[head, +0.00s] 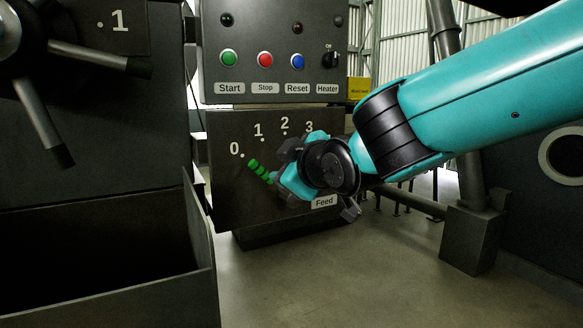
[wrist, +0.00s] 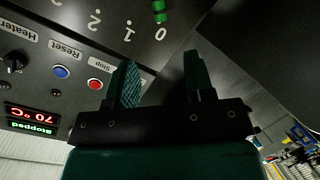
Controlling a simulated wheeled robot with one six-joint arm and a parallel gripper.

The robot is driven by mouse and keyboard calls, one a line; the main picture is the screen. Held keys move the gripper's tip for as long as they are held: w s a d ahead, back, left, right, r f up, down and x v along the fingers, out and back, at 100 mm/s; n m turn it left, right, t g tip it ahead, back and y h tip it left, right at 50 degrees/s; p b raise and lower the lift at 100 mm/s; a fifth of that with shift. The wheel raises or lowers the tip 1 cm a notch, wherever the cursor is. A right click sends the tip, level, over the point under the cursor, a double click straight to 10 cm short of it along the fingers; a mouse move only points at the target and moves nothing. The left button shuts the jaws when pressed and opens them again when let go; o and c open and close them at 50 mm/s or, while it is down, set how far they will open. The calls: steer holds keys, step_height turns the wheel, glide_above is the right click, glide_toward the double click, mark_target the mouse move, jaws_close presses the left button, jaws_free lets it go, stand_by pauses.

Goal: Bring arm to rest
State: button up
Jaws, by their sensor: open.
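My arm reaches in from the right in the head view, bent at a black joint, with its end in front of the feed panel (head: 232,205). My gripper (wrist: 162,78) shows from behind in the wrist view. Its two dark green fingers are apart with nothing between them. In the head view the wrist hides most of the fingers. The green feed lever handle (head: 260,170) points up and left, its tip close to the 0 mark. It also shows at the top of the wrist view (wrist: 159,10), apart from the fingers.
The control box (head: 270,72) has Start, Stop and Reset buttons and a Heater knob (head: 330,60). Its display (wrist: 32,118) reads Stopped and 70 °C. A dark machine with a spoked handwheel (head: 40,125) and a bin (head: 212,270) stand left. Floor is clear at lower right.

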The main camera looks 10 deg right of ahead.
steer(key=shift+s+d, duration=0.1)
steer(key=shift+s, duration=0.15)
steer(key=s+d+f+m+g, duration=0.2)
steer(key=s+f+g, duration=0.25)
steer(key=s, duration=0.55)
steer(key=s+d+f+m+g, duration=0.2)
steer(key=s+f+g, duration=0.25)
steer(key=s, duration=0.45)
steer(key=s+d+f+m+g, duration=0.25)
steer(key=s+f+g, duration=0.2)
steer(key=s, duration=0.55)
step_height(320, 180, up, 20)
steer(key=p, duration=1.9)
steer(key=shift+w+n, duration=0.35)
steer(key=shift+w, duration=0.1)
steer(key=shift+f+g, duration=0.1)
steer(key=shift+g, duration=0.15)
